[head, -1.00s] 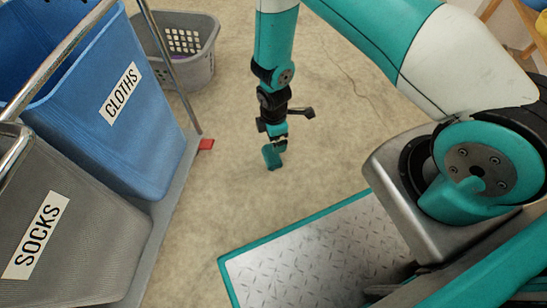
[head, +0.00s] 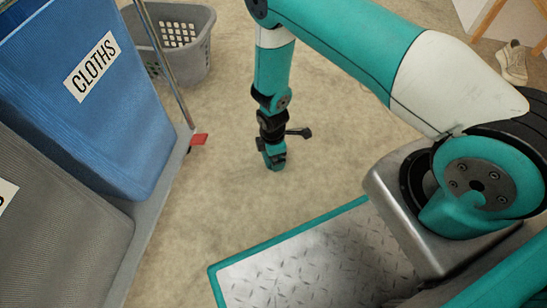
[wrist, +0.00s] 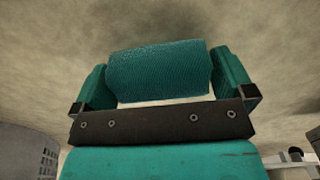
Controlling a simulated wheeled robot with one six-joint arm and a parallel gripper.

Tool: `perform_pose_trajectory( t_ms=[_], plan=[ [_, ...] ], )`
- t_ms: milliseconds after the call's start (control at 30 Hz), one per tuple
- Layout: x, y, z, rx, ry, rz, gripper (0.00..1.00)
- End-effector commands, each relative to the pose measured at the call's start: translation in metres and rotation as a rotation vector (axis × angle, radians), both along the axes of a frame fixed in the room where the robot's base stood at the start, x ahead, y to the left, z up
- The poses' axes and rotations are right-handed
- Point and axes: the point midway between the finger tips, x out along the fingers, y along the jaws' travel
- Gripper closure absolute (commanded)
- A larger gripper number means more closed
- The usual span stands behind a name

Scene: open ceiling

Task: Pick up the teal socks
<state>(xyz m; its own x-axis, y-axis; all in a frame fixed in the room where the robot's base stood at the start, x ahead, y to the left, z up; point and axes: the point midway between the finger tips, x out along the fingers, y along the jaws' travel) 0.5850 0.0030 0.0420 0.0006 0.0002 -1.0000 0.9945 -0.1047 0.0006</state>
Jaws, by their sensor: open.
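The teal socks (wrist: 158,72), a rolled knit bundle, show in the wrist view directly ahead of my gripper (wrist: 165,88). One teal finger stands at each side of the bundle, with little room between. I cannot tell whether they touch it. The jaws are open. In the head view my gripper (head: 273,160) points down close above the beige floor, and the socks cannot be made out there.
A blue CLOTHS bin (head: 110,130) and a grey bin (head: 50,215) stand on a cart at left. A grey basket (head: 190,50) stands behind them. A shoe (head: 513,63) lies at upper right. Floor around my gripper is clear.

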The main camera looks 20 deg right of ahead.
Motion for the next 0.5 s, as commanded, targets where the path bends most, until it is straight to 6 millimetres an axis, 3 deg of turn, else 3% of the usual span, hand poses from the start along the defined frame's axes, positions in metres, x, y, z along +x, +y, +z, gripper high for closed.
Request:
perform_pose_trajectory(
  t_ms=[67,333,467,500],
  plan=[
    [-0.0005,-0.0001,-0.0165,0.000,0.001,0.000,0.00],
    [-0.0004,-0.0001,-0.0158,0.000,0.001,0.000,0.00],
    [-0.0005,0.0000,-0.0157,0.000,0.001,0.000,0.30],
    [-0.0005,0.0000,-0.0157,0.000,0.001,0.000,0.33]
  ],
)
